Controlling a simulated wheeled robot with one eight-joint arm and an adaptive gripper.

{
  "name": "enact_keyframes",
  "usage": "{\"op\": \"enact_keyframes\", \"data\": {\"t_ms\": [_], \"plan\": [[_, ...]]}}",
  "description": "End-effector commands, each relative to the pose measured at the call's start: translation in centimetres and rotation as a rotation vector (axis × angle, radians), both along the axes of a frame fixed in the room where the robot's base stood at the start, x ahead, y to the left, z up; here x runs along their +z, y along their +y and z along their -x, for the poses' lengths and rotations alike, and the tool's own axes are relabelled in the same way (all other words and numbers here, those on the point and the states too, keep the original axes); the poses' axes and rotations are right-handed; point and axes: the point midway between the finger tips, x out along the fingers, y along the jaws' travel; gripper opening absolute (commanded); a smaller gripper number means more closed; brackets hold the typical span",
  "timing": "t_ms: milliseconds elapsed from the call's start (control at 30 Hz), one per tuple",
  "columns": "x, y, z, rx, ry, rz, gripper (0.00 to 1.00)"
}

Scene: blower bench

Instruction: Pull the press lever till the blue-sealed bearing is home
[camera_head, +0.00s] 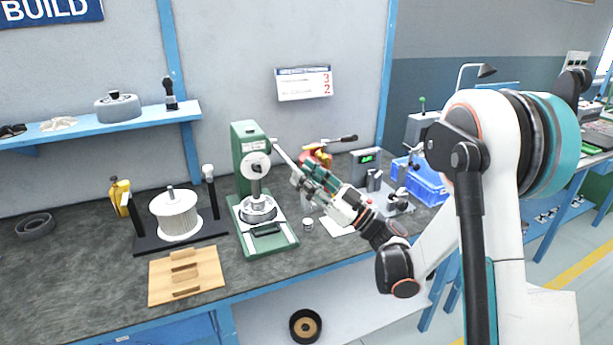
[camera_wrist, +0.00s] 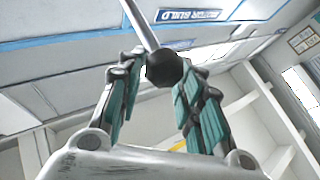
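The green arbor press (camera_head: 248,150) stands on the bench, left of my gripper. Its silver lever (camera_head: 285,156) slants down to the right from the press head. In the wrist view the lever (camera_wrist: 140,22) ends in a black ball knob (camera_wrist: 165,68). My gripper (camera_head: 301,180) is at the lever's end, with the knob between or just past its teal fingertips (camera_wrist: 162,62). Whether the fingers are closed on it is unclear. A grey round housing (camera_head: 258,210) sits on the press bed under the ram. I cannot make out the blue-sealed bearing.
A white finned rotor (camera_head: 176,214) stands in a black stand left of the press. A wooden block board (camera_head: 187,275) lies in front. A small metal cup (camera_head: 307,225) is right of the press. A digital readout (camera_head: 366,158) and blue bins (camera_head: 427,180) stand farther right.

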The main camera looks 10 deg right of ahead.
Motion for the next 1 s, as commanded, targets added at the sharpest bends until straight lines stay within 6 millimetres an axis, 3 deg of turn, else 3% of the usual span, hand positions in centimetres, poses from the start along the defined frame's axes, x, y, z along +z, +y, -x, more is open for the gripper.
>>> {"op": "enact_keyframes", "data": {"t_ms": [33,67,433,800,1000], "plan": [[-0.7,0.1,-0.1,-0.002,0.006,0.016,0.44],[-0.7,0.2,-0.1,-0.001,0.006,0.015,0.51],[-0.6,-0.1,0.1,0.000,0.005,0.012,0.51],[-3.0,-4.0,3.0,-0.002,0.004,0.013,0.51],[-3.8,-5.1,3.9,0.000,0.005,0.014,0.51]]}}
